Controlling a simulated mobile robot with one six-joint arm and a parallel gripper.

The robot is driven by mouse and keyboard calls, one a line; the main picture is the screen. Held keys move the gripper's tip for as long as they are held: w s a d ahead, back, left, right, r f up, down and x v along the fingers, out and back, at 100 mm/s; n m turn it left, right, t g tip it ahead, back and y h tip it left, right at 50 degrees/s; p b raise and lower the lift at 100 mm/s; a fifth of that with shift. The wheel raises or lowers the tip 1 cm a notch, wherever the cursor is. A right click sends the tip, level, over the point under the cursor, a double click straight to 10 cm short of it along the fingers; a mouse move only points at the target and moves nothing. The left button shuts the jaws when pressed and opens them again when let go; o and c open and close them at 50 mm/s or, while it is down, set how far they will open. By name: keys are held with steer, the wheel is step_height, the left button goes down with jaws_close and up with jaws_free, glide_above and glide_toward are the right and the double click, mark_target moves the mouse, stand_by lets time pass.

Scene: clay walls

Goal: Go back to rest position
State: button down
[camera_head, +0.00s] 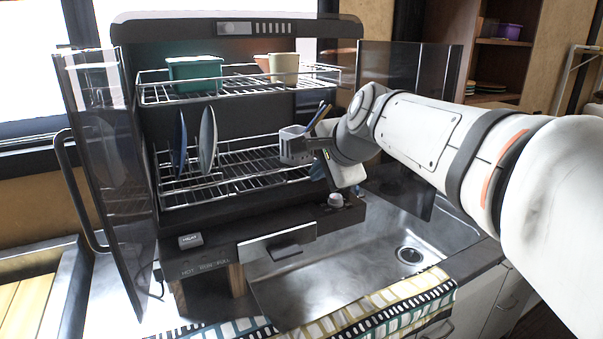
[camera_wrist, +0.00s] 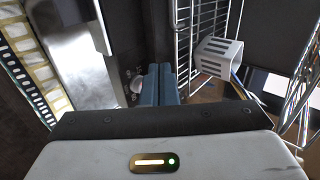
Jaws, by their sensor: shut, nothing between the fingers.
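My gripper (camera_wrist: 159,80) shows in the wrist view with its two blue fingers together and nothing between them. In the head view my gripper (camera_head: 319,170) is at the right front of the dish cabinet's lower rack (camera_head: 235,168), just below a grey cutlery holder (camera_head: 293,146). The fingers are partly hidden there by my wrist. The cutlery holder (camera_wrist: 217,56) is to the right of the fingers in the wrist view, apart from them. My arm reaches in from the right over the sink.
Two plates (camera_head: 207,138) stand in the lower rack. A teal tub (camera_head: 195,70) and cups (camera_head: 284,68) sit on the upper rack. Open glass doors (camera_head: 105,170) flank the cabinet. The sink (camera_head: 345,285) is in front, with a patterned towel (camera_head: 390,305) on its edge.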

steer(key=s+d+f+n+g+h+p, duration=0.2)
steer(key=s+f+n, duration=0.4)
steer(key=s, duration=0.5)
steer(key=s+d+f+n+g+h+p, duration=0.1)
steer(key=s+d+f+n+g+p, duration=0.3)
steer(key=s, duration=0.6)
step_height(320, 180, down, 4)
steer(key=d+n+p, duration=0.2)
steer(key=n, duration=0.1)
steer(key=shift+s+r+h, duration=0.25)
steer(key=shift+s+h, duration=0.1)
steer(key=shift+h, duration=0.05)
